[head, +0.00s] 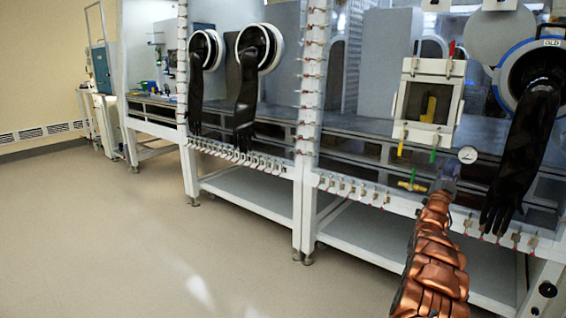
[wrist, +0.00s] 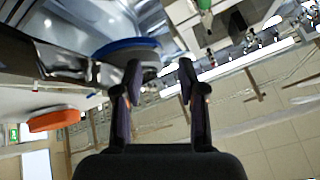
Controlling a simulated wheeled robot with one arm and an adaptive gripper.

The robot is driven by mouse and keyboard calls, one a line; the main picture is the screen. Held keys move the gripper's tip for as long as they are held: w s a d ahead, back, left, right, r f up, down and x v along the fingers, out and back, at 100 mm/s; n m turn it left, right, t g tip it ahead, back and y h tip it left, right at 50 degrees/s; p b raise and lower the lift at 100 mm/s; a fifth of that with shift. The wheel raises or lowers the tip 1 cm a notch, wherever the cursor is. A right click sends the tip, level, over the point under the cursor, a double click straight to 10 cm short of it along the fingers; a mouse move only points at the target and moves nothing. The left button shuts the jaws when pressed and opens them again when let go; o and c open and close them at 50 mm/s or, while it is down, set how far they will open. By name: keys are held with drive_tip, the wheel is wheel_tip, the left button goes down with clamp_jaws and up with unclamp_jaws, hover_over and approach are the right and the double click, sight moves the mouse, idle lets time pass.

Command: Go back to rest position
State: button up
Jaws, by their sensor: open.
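My gripper (wrist: 160,74) shows in the wrist view with its two dark fingers spread apart and nothing between them. In the head view my copper-coloured arm reaches up from the bottom right, and my gripper (head: 446,178) is at its far end, small and hard to make out. It is in front of the glovebox's lower front edge, below the small framed window (head: 430,100) and left of a hanging black glove (head: 522,150). Whether it touches anything there, I cannot tell.
The glovebox row runs across the back and right, with a pressure gauge (head: 467,155) close to my gripper. Two more black gloves (head: 196,90) (head: 246,100) hang further left. White lower shelves (head: 245,188) stand below. Open floor (head: 110,240) lies at the left.

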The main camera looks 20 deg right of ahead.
drive_tip(key=w+a+r+n+y+p, duration=0.2)
drive_tip(key=w+a+y, duration=0.15)
drive_tip(key=a, duration=0.35)
drive_tip(key=w+a+r+n+t+y+p, duration=0.1)
drive_tip(key=w+a+r+y+p, duration=0.2)
drive_tip(key=a, duration=0.4)
drive_tip(key=w+a+r+n+y+p, duration=0.1)
drive_tip(key=w+a+n+y+p, duration=0.1)
drive_tip(key=w+a+y, duration=0.3)
drive_tip(key=s+a+r+n+g+y+p, duration=0.1)
drive_tip(key=s+a+n+g+y+p, duration=0.25)
drive_tip(key=a, duration=0.95)
drive_tip(key=s+a+r+n+g+y+p, duration=0.15)
drive_tip(key=s+a+y, duration=0.4)
drive_tip(key=a, duration=0.75)
drive_tip(key=s+a+n+g+p, duration=0.25)
drive_tip(key=s+a, duration=0.35)
drive_tip(key=s, duration=0.5)
drive_tip(key=s+a+n+g+p, duration=0.2)
drive_tip(key=s+a+g+p, duration=0.3)
drive_tip(key=s, duration=0.6)
drive_tip(key=s+a+n+g+p, duration=0.1)
drive_tip(key=s+a+g+p, duration=0.1)
drive_tip(key=s, duration=1.3)
drive_tip(key=s+a+n+g+p, duration=0.1)
drive_tip(key=s+a+g+p, duration=0.1)
drive_tip(key=s, duration=1.4)
drive_tip(key=shift+s+a+r+g+p, duration=0.15)
drive_tip(key=shift+s+r+g+p, duration=0.15)
drive_tip(key=shift+r+g+p, duration=0.2)
